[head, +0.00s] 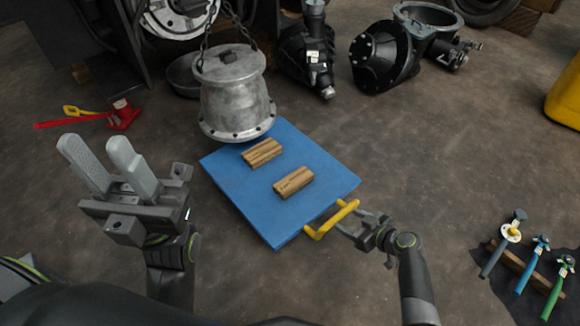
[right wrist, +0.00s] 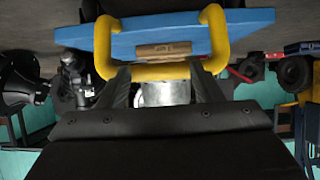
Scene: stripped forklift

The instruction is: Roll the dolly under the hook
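The dolly is a flat blue platform (head: 235,182) on the floor with a yellow handle (head: 333,219) at its near right edge. Two wooden blocks, one farther (head: 262,153) and one nearer (head: 294,182), lie on it. A grey flanged metal housing (head: 235,95) hangs on chains (head: 208,32) over the dolly's far left corner. The hook is out of view. My right gripper (head: 358,222) is at the handle; in the right wrist view its fingers stand apart by the yellow bar (right wrist: 150,73). My left gripper (head: 95,147) is open and empty, left of the dolly.
Black machine parts (head: 385,55) stand behind the dolly. A red and yellow tool (head: 120,114) lies at left. A yellow object (head: 566,95) is at the right edge.

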